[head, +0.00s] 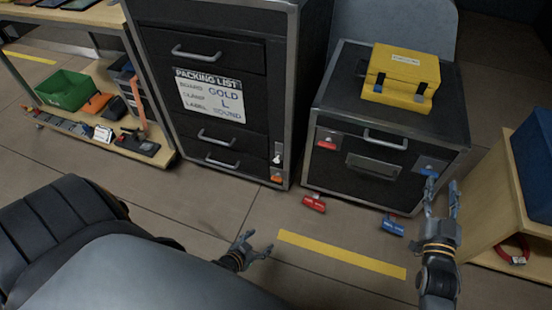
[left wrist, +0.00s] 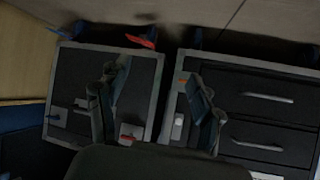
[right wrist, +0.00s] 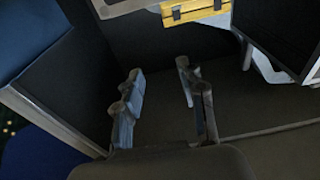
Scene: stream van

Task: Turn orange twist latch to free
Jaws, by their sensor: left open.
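The small orange latch (head: 277,178) sits at the lower right corner of the tall black drawer cabinet (head: 215,85), below a pale switch plate (head: 278,155). It also shows in the left wrist view (left wrist: 184,80), close to a finger; its turned angle is too small to tell. My left gripper (head: 259,247) is open and empty, in front of and below the latch in the head view, apart from it. My right gripper (head: 441,190) is open and empty, near the blue latch (head: 430,170) of the right cabinet; I cannot tell whether it touches.
The lower black cabinet (head: 335,95) carries a yellow case (head: 401,78) and has a red latch (head: 327,143). Red (head: 314,203) and blue (head: 392,227) pieces lie at its foot. A wooden unit (head: 500,195) stands at right.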

